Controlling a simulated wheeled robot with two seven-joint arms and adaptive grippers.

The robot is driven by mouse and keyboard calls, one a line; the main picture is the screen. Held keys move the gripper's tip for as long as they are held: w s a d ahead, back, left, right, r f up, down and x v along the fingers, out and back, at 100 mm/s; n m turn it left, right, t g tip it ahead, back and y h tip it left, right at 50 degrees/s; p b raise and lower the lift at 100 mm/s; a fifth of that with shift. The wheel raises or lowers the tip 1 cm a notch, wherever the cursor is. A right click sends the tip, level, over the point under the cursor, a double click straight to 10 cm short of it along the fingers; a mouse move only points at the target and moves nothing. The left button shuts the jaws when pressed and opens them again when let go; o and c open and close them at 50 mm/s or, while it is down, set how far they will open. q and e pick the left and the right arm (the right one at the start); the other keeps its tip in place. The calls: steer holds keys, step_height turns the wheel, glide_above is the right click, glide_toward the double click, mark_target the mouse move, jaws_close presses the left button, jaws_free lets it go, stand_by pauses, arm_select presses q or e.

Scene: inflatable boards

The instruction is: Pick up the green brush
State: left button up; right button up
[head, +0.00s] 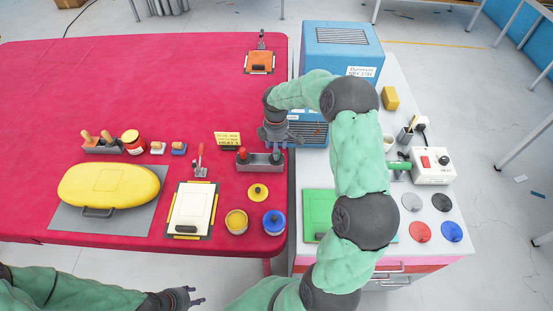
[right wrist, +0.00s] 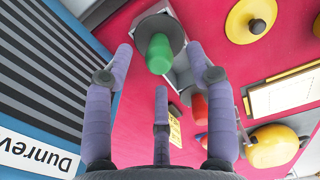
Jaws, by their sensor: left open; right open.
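The green brush (right wrist: 159,55) shows in the right wrist view as a green rounded handle against a dark round piece, at the grey holder (right wrist: 179,78). A red-handled brush (right wrist: 196,104) stands in the same holder; it also shows in the head view (head: 242,154). My right gripper (right wrist: 160,85) is open above the holder, with the green handle ahead of and between its outer fingertips, apparently untouched. In the head view the right gripper (head: 275,141) covers the green brush over the holder (head: 258,161). My left gripper (head: 190,297) is open and empty at the bottom, off the table's front edge.
The red-covered table (head: 110,85) holds a yellow inflatable (head: 108,185), a clipboard (head: 192,209), and yellow (head: 236,221) and blue (head: 274,222) tins. A blue Dunrevon machine (head: 342,50) stands close beside the right gripper. The table's back left is clear.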

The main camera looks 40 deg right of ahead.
step_height(320, 180, down, 3)
steer(key=shift+d, duration=0.1)
jaws_close()
steer(key=shift+r, duration=0.1)
steer(key=shift+r, duration=0.5)
step_height(320, 180, up, 2)
steer(key=shift+r, duration=0.1)
steer(key=s+a+r+p, duration=0.2)
steer(key=s+a+r, duration=0.5)
steer(key=a, duration=0.5)
steer(key=shift+r, duration=1.35)
